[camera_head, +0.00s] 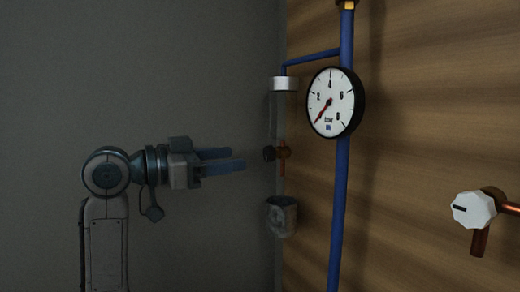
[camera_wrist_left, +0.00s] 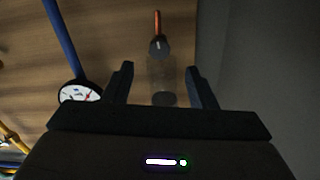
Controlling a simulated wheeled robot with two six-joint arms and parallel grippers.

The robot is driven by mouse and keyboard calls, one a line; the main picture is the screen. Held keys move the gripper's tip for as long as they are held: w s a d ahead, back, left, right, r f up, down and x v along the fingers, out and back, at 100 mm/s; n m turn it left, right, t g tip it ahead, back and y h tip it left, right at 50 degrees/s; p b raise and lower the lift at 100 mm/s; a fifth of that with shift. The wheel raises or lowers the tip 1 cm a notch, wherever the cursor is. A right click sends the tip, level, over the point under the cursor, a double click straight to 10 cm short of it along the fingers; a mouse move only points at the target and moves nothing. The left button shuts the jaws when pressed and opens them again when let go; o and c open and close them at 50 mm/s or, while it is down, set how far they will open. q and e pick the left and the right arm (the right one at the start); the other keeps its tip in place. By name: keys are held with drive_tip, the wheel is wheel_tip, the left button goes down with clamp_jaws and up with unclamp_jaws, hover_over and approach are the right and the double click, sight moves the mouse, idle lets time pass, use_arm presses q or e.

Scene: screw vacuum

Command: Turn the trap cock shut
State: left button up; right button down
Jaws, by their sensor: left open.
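The trap cock (camera_head: 283,152) is a brass body with a dark round knob, below a clear trap tube (camera_head: 276,115) with a silver cap. A short copper outlet hangs under it, above a grey cup (camera_head: 282,216). My left gripper (camera_head: 238,159) is open and empty, its blue-grey fingers pointing right at about the knob's height, with a gap between. In the left wrist view, the cock's dark knob (camera_wrist_left: 159,46) and copper outlet lie beyond the open fingers (camera_wrist_left: 159,68), laterally between them. The knob's handle direction is too small to tell. My right gripper is not in view.
A round pressure gauge (camera_head: 331,102) sits on a vertical blue pipe (camera_head: 340,200) right of the trap. A white octagonal knob (camera_head: 473,210) on copper pipe stands at the far right. The wooden wall is behind; the space around my left arm looks clear.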

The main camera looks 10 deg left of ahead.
sight(266, 157)
use_arm(q)
drive_tip(key=p+x, duration=0.3)
drive_tip(key=x, duration=0.4)
drive_tip(key=shift+s+r, duration=0.1)
drive_tip(key=shift+r, duration=0.1)
drive_tip(key=shift+w+d+f+p, duration=0.2)
drive_tip(key=shift+w+d+p, duration=0.15)
drive_tip(key=shift+w+d, duration=0.1)
drive_tip(key=shift+c, duration=0.4)
drive_tip(key=shift+s, duration=0.1)
drive_tip(key=c, duration=0.9)
drive_tip(key=m+b, duration=0.2)
drive_tip(key=b, duration=0.2)
drive_tip(key=m+b, duration=0.2)
drive_tip(key=b, duration=0.1)
drive_tip(key=shift+f+m+b, duration=0.2)
drive_tip(key=shift+m+b, duration=0.15)
drive_tip(key=shift+m, duration=0.05)
drive_tip(key=shift+a+r+m+b, duration=0.1)
drive_tip(key=shift+r+m+b, duration=0.1)
drive_tip(key=shift+m+b, duration=0.95)
